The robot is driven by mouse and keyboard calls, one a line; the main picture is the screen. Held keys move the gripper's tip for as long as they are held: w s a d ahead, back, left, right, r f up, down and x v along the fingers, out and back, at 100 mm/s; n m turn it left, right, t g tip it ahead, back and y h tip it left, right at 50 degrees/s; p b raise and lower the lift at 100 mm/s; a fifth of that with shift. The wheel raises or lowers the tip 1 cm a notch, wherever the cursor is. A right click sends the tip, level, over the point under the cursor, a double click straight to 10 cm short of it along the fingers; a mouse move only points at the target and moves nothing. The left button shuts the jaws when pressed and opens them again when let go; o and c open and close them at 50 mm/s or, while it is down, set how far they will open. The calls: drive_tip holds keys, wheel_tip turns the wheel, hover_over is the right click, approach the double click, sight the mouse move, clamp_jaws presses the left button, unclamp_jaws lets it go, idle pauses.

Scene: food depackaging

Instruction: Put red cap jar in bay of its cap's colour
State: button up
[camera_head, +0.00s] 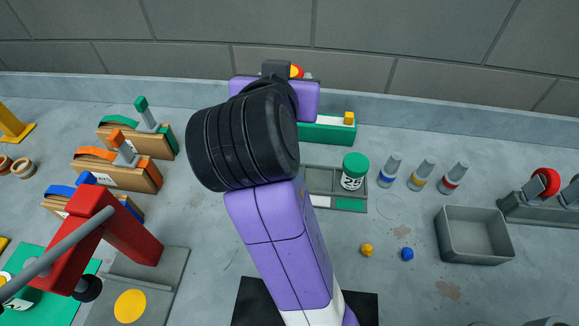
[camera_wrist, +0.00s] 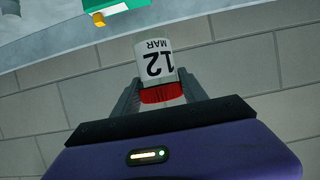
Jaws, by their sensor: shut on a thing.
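In the wrist view, my gripper (camera_wrist: 162,92) is shut on the red cap jar (camera_wrist: 155,60). The jar is white, with a label reading "12 MAR" and its red cap between the fingers. In the head view, my gripper is largely hidden behind my purple and black arm; a small red and yellow patch (camera_head: 296,71) shows there, and I cannot tell what it is. A grey bay tray (camera_head: 320,170) lies right of my arm, with white and green front markings. A green-capped jar (camera_head: 353,172) stands at its green end. My arm may hide the tray's left part.
A green box (camera_head: 325,132) with a yellow knob stands behind the tray. Several grey bottles (camera_head: 422,175) stand to the right, near an empty grey bin (camera_head: 474,236). A yellow piece (camera_head: 367,250) and a blue piece (camera_head: 407,254) lie in front. Cardboard boxes (camera_head: 125,178) and a red machine (camera_head: 125,230) are left.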

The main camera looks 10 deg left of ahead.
wheel_tip(320, 180, down, 20)
drive_tip(key=shift+s+r+p, duration=0.1)
drive_tip(key=shift+p, duration=0.9)
drive_tip(key=shift+f, duration=0.25)
drive_tip(key=o, duration=1.5)
drive_tip(key=shift+o, duration=0.2)
drive_tip(key=shift+r, duration=0.2)
drive_tip(key=shift+s+r, duration=0.15)
drive_tip(key=shift+s, duration=0.05)
drive_tip(key=p+v, duration=0.4)
drive_tip(key=v, duration=0.7)
drive_tip(key=shift+s, duration=0.25)
drive_tip(key=shift+r, duration=0.1)
